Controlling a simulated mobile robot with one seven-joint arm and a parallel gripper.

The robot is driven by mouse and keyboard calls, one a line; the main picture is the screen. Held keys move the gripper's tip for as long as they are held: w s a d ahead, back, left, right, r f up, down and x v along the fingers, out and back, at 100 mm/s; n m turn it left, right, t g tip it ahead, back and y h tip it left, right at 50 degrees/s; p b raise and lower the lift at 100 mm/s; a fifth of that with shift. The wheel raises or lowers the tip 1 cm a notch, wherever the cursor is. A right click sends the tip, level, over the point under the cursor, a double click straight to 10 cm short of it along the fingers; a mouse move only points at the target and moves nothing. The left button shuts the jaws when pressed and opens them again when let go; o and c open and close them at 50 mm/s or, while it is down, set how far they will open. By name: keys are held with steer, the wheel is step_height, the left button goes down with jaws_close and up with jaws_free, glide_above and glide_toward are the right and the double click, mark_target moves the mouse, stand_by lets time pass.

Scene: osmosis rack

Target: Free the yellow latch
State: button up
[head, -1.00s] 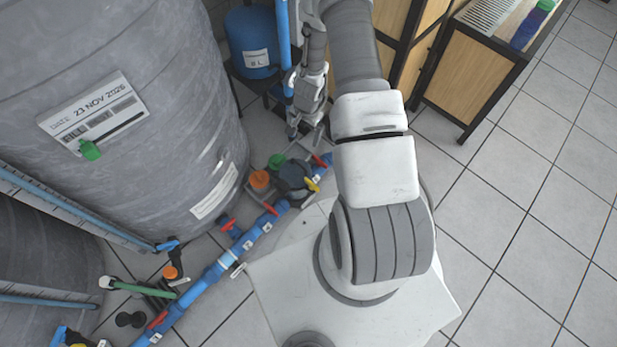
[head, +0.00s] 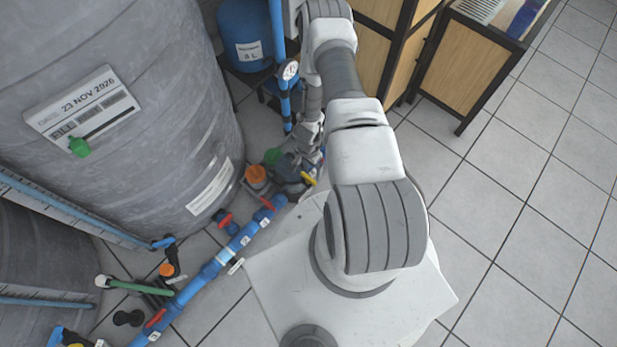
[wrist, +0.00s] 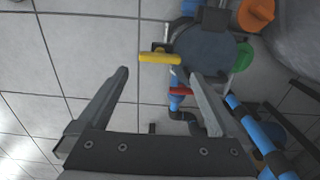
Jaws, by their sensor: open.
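The yellow latch (wrist: 160,58) is a short yellow bar at the left edge of a round dark grey housing (wrist: 203,55) in the wrist view. In the head view the yellow latch (head: 308,178) shows small beside the dark housing (head: 288,172), partly hidden by my arm. My gripper (wrist: 160,75) is open and empty, its two fingers on either side of the latch in the picture. The fingers look nearer the camera than the latch, and I see no contact. In the head view my gripper (head: 300,155) hangs just above the housing.
A red handle (wrist: 181,91) sits beside the housing, with an orange knob (wrist: 256,14) and a green knob (wrist: 243,56) at its right. A blue pipe (head: 215,268) runs along the floor. A large grey tank (head: 150,180) stands left. Tiled floor (head: 520,220) is clear at right.

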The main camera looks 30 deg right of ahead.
mark_target(308, 177)
step_height(308, 177, down, 7)
steer(key=shift+f+b, duration=0.15)
steer(key=shift+b, duration=0.85)
steer(key=c, duration=1.1)
steer(key=shift+o, duration=0.2)
